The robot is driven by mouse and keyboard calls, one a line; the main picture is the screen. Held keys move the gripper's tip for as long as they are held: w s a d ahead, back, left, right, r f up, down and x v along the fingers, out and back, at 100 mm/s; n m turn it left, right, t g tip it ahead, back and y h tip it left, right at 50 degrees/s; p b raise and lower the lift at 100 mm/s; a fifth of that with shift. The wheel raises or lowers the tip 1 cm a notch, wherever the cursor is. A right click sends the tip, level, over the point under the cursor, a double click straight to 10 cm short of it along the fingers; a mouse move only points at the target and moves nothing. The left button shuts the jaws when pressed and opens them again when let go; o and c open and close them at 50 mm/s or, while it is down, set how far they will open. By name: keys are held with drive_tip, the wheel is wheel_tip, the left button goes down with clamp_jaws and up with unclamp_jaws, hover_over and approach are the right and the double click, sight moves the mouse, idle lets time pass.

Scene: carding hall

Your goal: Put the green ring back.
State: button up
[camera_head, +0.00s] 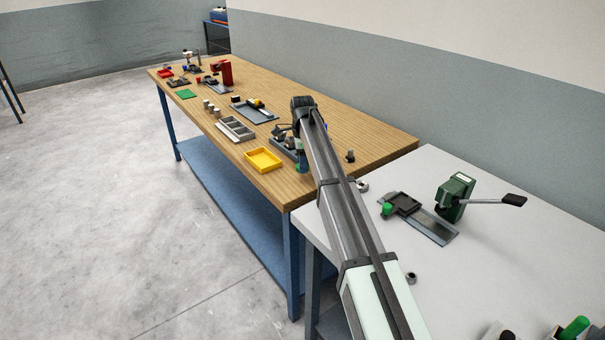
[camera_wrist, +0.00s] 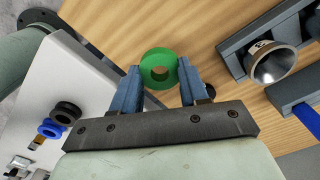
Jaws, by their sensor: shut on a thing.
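The green ring (camera_wrist: 149,64) is held between the two blue-grey fingers of my gripper (camera_wrist: 159,67) in the wrist view. Its hole faces the camera, and wood tabletop shows behind it. How far it is above the wood I cannot tell. In the camera_head view my arm reaches over the near end of the wooden bench (camera_head: 355,130). It hides much of that spot, and the ring cannot be made out clearly there. Black rings (camera_wrist: 66,109) and a blue ring (camera_wrist: 49,129) sit close together at the left of the wrist view, over a white surface.
A grey fixture holding a metal cone (camera_wrist: 277,64) is right of the ring. A yellow tray (camera_head: 264,159) and a grey compartment tray (camera_head: 236,130) stand on the wooden bench. A green lever press (camera_head: 453,198) stands on the white table (camera_head: 540,235). Bare wood lies beyond my arm.

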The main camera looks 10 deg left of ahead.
sight(302, 180)
drive_tip(key=shift+f, duration=2.2)
drive_tip(key=shift+f, duration=0.15)
drive_tip(key=o, duration=1.1)
drive_tip(key=shift+o, duration=0.2)
wheel_tip(302, 180, up, 12)
